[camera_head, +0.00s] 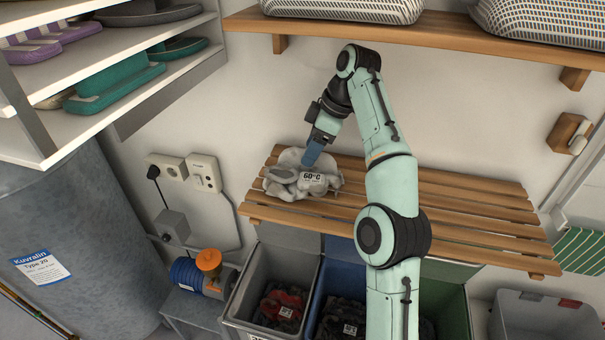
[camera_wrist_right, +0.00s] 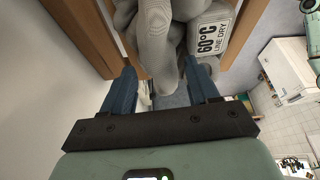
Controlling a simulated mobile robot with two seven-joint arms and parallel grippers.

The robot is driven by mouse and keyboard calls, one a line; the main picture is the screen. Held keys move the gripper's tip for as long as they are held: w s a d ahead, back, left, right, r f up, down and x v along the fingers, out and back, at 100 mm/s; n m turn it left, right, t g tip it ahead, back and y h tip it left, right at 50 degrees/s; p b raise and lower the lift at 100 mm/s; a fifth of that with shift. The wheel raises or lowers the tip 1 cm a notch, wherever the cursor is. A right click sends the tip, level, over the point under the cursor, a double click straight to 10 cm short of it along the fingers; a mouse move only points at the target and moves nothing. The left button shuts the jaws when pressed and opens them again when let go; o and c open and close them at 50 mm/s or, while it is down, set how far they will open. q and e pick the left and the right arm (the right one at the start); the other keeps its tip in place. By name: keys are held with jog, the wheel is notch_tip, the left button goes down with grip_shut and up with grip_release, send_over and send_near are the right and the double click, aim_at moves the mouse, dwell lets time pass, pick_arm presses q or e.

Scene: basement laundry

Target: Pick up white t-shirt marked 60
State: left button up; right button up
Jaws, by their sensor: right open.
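The white t-shirt marked 60 (camera_head: 287,185) lies crumpled at the left end of a slatted wooden shelf (camera_head: 455,203). Its "60°C" label (camera_head: 312,179) faces up, and the wrist view also shows the label (camera_wrist_right: 211,40), reading "60°C line dry". My right gripper (camera_head: 310,160) is at the shirt, with its blue fingers pointing down at it. In the wrist view the two fingers (camera_wrist_right: 166,80) are apart, with a fold of the shirt (camera_wrist_right: 158,45) between or just beyond their tips. I cannot tell whether they touch the cloth. My left gripper is not in view.
Below the shelf stand a grey bin (camera_head: 245,296), a blue bin (camera_head: 333,277) and a green bin (camera_head: 450,300) with dark laundry inside. A shoe rack (camera_head: 120,110) is at upper left. Baskets (camera_head: 345,8) stand on the upper shelf (camera_head: 440,30). The slatted shelf's right part is clear.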

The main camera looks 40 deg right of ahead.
jog(key=shift+s+f, duration=0.2)
grip_shut()
jog(key=shift+w+r, duration=0.1)
jog(key=shift+r, duration=0.1)
dwell(0.4)
